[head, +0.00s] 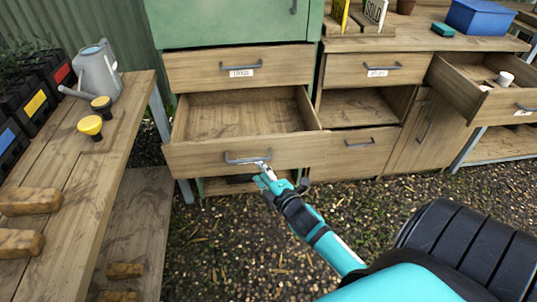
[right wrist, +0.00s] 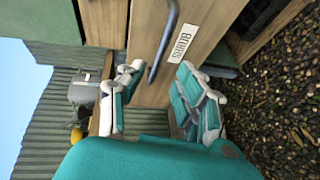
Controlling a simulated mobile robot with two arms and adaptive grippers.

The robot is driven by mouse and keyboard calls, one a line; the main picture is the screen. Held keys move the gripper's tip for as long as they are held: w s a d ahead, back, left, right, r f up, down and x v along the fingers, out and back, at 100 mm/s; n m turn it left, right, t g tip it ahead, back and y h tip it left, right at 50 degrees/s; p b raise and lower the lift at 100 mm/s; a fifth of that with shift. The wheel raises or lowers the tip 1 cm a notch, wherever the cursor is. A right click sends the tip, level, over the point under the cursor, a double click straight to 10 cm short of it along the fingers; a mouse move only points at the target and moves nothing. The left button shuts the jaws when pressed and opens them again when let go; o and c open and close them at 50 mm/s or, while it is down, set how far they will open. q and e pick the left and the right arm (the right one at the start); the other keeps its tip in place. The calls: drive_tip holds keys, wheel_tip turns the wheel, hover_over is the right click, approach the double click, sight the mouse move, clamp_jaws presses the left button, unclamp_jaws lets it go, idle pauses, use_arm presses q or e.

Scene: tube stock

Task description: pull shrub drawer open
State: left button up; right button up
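The shrub drawer (head: 205,158) is the wooden drawer below the upper one in the left cabinet. It stands pulled well out, and its bare, empty inside shows. Its white label (right wrist: 182,43) reads SHRUB in the right wrist view; the gripper hides it in the head view. The grey bar handle (head: 245,159) is on its front and also shows in the right wrist view (right wrist: 164,42). My right gripper (head: 262,172) is at the handle's right end. In the right wrist view its fingers (right wrist: 158,88) are apart, with the handle's end between them. My left gripper is not in view.
A closed drawer (head: 200,72) is above. At right, another drawer (head: 490,105) stands open with a white cup (head: 504,79). A bench (head: 115,150) at left holds a watering can (head: 98,72) and yellow-topped items (head: 91,126). Gravel (head: 220,240) lies open in front.

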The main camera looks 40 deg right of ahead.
drive_tip(key=v, duration=0.4)
idle(0.5)
